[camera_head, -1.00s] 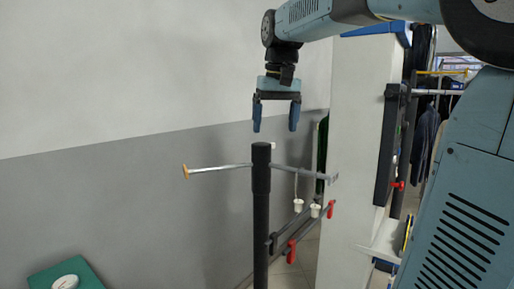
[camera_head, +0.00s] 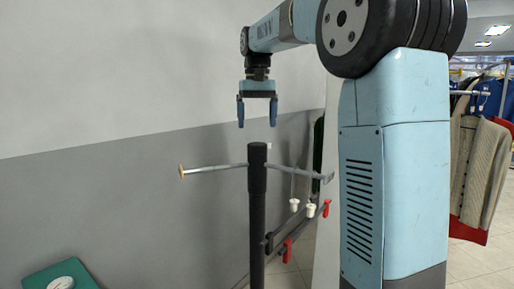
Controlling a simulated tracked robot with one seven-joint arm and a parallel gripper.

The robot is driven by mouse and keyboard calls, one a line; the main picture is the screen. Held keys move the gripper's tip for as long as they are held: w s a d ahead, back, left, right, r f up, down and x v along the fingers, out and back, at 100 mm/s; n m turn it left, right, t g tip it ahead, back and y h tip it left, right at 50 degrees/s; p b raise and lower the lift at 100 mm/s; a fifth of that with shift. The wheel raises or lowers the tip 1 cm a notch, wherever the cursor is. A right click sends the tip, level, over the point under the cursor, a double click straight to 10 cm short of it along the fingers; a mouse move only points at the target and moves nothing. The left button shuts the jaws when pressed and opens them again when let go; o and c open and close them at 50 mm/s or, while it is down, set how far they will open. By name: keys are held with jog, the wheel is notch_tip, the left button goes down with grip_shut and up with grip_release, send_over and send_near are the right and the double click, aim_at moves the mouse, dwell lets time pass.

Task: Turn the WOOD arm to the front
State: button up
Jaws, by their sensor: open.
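A dark upright post (camera_head: 257,200) stands in front of the wall with metal arms near its top. The arm on the left (camera_head: 215,168) points left and ends in a wood-coloured tip (camera_head: 181,171). Another metal arm (camera_head: 295,172) points right and ends in a grey tip (camera_head: 327,178). My gripper (camera_head: 257,112) hangs above the post top, pointing down, with its two blue fingers apart. It is empty and touches nothing that I can see.
Two white pieces (camera_head: 294,205) hang below the right arm. Red-handled dark bars (camera_head: 288,240) are beside the post. A green scale with a white dial (camera_head: 62,283) is at lower left. Clothes (camera_head: 480,170) hang at far right. The space left of the post looks clear.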

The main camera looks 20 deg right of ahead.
aim_at(257, 143)
notch_tip(257, 143, down, 8)
jog(key=shift+f, duration=0.25)
jog(key=c, duration=1.5)
